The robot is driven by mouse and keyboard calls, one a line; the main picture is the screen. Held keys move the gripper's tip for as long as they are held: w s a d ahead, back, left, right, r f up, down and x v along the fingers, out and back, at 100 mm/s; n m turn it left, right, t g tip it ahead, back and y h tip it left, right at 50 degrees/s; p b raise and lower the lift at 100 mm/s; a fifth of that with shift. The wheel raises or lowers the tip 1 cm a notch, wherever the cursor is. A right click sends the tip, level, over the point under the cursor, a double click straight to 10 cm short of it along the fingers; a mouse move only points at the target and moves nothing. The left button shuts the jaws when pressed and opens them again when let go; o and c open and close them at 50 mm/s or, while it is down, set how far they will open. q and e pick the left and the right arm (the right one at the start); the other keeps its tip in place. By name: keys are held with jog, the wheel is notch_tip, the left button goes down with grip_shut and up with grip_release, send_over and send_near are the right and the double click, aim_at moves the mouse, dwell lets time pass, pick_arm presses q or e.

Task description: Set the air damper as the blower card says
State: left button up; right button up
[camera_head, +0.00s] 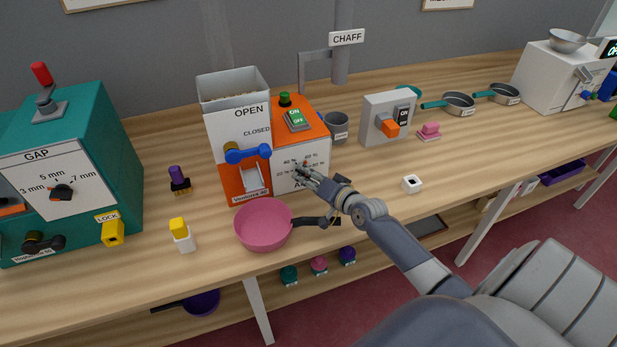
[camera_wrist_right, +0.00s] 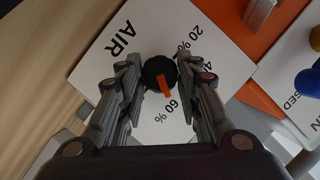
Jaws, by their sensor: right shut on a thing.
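The orange blower machine (camera_head: 312,135) stands mid-bench with a white AIR plate (camera_head: 290,182) on its front. My right gripper (camera_head: 303,172) is at this plate and hides most of the dial in the head view. In the right wrist view, the fingers of my right gripper (camera_wrist_right: 160,78) are closed on both sides of the round black damper knob (camera_wrist_right: 158,68). Its orange pointer (camera_wrist_right: 167,89) points toward the 60 % mark. The 20 % mark also shows, and a finger partly covers another mark. No readable blower card shows. My left gripper is not in view.
A blue-handled lever (camera_head: 247,153) sits left of the plate, under OPEN and CLOSED labels. A grey cup (camera_head: 335,126) and a grey switch box (camera_head: 388,117) stand right. A teal machine (camera_head: 75,165) stands left.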

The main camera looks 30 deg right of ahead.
jog(key=o, duration=1)
jog(key=shift+o, duration=0.2)
jog(key=v, duration=1.2)
jog(key=shift+f, duration=0.15)
